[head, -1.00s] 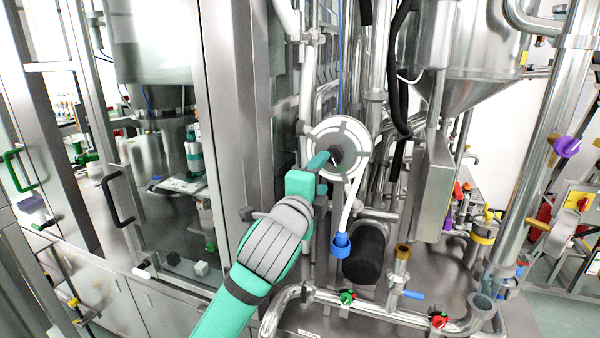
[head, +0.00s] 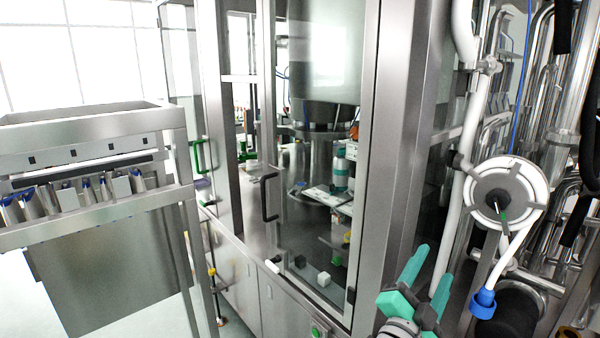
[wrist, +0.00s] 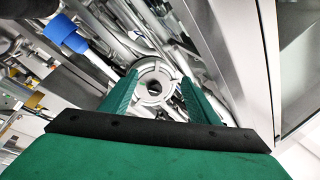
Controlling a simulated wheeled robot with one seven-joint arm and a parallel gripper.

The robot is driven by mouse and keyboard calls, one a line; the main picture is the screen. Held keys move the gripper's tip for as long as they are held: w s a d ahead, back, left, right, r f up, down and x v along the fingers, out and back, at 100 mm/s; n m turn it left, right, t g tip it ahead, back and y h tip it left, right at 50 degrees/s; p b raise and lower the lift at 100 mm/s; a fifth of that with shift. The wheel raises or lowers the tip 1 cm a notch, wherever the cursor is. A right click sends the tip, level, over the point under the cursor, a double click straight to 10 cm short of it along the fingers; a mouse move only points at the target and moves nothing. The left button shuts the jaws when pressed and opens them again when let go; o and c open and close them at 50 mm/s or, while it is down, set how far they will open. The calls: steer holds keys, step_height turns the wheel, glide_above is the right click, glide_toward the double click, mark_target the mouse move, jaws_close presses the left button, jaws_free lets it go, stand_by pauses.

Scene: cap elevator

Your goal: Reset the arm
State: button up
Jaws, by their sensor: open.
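My gripper (head: 426,284) is at the lower right of the head view, with its two green fingers pointing up and spread apart. It is open and nothing shows between the fingers. In the wrist view the two fingers (wrist: 152,97) also stand apart, with the round white reel (wrist: 155,84) showing beyond them. In the head view the reel (head: 532,198) hangs right of my gripper, apart from it, with a white hose and a blue end piece (head: 483,303) below.
A glass-doored steel cabinet (head: 385,150) with a black handle (head: 269,197) stands left of my gripper. A steel rack (head: 100,215) stands at the far left. Metal pipes (head: 566,130) crowd the right side. Bare floor (head: 150,315) shows at the lower left.

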steer(key=s+a+f+n+t+y, duration=0.1)
steer(key=s+a+f+n+y, duration=0.3)
steer(key=f, duration=0.5)
steer(key=s+a+f+n+t+y, duration=0.1)
steer(key=s+a+f+n+y, duration=0.1)
steer(key=s+a+f+n, duration=0.6)
steer(key=s+a+f+n+y, duration=0.2)
steer(key=s+a+f+y, duration=0.15)
steer(key=f, duration=0.65)
steer(key=s+a+f+n+y, duration=0.1)
steer(key=s+a, duration=0.3)
steer(key=s, duration=0.4)
steer(key=s+a+f+n+g+y, duration=0.1)
steer(key=s+a+f, duration=0.2)
steer(key=s, duration=0.6)
steer(key=s+a+f+n+g+y, duration=0.1)
steer(key=s+a+f, duration=0.2)
steer(key=s+a, duration=0.2)
steer(key=s, duration=0.3)
steer(key=shift+s+y, duration=0.15)
steer(key=shift+y, duration=0.2)
steer(key=shift+f, duration=0.1)
